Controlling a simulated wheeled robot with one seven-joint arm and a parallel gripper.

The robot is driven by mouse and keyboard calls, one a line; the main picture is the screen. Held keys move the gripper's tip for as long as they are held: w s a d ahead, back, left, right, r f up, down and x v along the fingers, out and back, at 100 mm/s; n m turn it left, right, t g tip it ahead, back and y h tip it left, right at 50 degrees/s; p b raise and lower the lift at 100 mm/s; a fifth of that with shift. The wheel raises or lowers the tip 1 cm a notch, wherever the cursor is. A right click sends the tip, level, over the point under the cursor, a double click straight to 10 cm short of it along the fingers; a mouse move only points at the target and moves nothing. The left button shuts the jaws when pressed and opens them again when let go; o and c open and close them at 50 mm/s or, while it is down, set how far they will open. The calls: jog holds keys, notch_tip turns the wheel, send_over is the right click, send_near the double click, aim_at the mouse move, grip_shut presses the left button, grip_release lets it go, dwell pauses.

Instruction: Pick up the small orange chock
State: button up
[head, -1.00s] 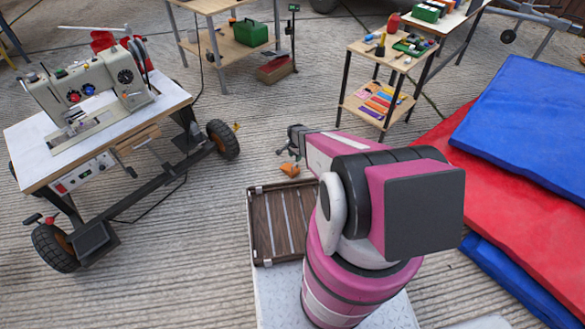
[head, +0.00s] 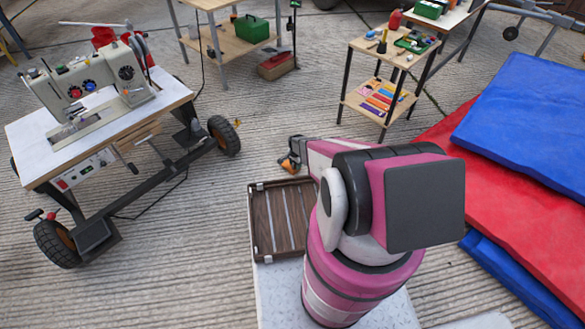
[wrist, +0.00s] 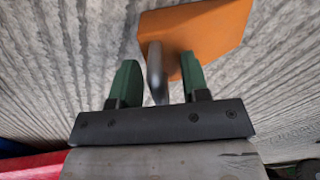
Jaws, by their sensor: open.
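The small orange chock (wrist: 208,32) lies on the ribbed concrete floor. In the wrist view a grey metal handle on it stands between the two green fingers of my gripper (wrist: 159,62). The fingers are open, one on each side of the handle, with gaps visible. The right finger overlaps the chock's lower edge in the picture; I cannot tell whether it touches. In the head view my gripper (head: 290,157) is low over the floor, and only a bit of the chock (head: 287,166) shows beneath it.
A brown slatted tray (head: 256,222) sits on my base just nearer than the gripper. A wheeled cart with a sewing machine (head: 110,85) stands at left. A small shelf table (head: 365,60) stands behind right. Blue and red mats (head: 520,110) lie right. Floor around the chock is clear.

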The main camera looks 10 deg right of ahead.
grip_shut()
jog(key=shift+r, duration=0.1)
